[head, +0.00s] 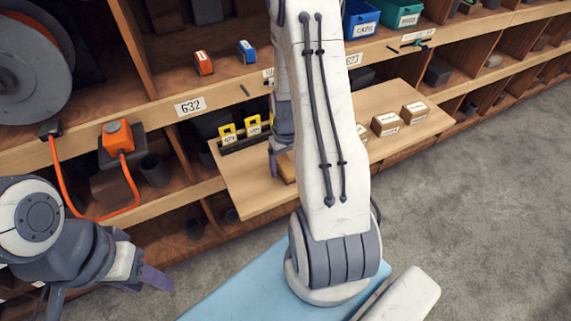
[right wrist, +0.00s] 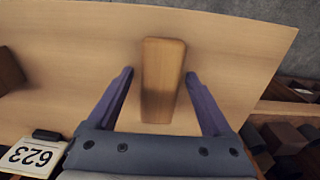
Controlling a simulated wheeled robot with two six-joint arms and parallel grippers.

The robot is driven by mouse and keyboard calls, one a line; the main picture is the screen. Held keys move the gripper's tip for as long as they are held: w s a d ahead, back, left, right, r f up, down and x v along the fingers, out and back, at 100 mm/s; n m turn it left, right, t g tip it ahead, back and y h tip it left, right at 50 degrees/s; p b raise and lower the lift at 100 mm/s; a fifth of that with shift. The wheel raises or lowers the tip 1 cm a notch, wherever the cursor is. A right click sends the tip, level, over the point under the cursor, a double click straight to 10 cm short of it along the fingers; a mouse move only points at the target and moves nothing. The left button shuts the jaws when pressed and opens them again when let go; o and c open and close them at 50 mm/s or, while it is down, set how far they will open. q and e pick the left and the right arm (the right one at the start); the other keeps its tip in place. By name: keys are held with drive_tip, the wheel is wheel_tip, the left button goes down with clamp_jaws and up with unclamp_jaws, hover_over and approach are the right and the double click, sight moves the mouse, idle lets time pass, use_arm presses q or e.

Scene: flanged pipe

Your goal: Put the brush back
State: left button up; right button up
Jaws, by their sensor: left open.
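A plain wooden piece, tapered and rounded at its edges, which I take for the brush (right wrist: 163,80), lies on the pale wooden pull-out board (right wrist: 60,75). No bristles show. In the right wrist view my right gripper (right wrist: 159,73) is open, one finger on each side of the brush with a gap on both sides. In the head view my right arm hides most of that gripper; a purple finger and a bit of the brush (head: 285,166) show beside it over the board (head: 250,195). My left gripper (head: 150,278) is open and empty at lower left, away from the shelves.
The board also carries yellow-tagged items (head: 228,133) in a dark rack and small cardboard boxes (head: 385,124). An orange device with a looped cable (head: 118,136) hangs left. Grey floor (head: 480,200) is open at right.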

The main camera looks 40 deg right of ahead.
sight(286, 164)
wheel_tip(286, 164, up, 12)
drive_tip(key=a+r+n, duration=0.2)
drive_tip(key=a+r, duration=0.1)
drive_tip(key=a, duration=0.6)
drive_tip(key=a+r+n, duration=0.2)
drive_tip(key=a, duration=0.6)
drive_tip(key=s+a+r+n, duration=0.1)
drive_tip(key=s+a+n, duration=0.2)
drive_tip(key=s+a, duration=0.4)
drive_tip(key=s+a+r+n+y, duration=0.1)
drive_tip(key=s+a+r+n, duration=0.1)
drive_tip(key=s+a, duration=0.5)
drive_tip(key=shift+s+r+n, duration=0.15)
drive_tip(key=shift+s+n, duration=0.25)
drive_tip(key=shift+s, duration=0.55)
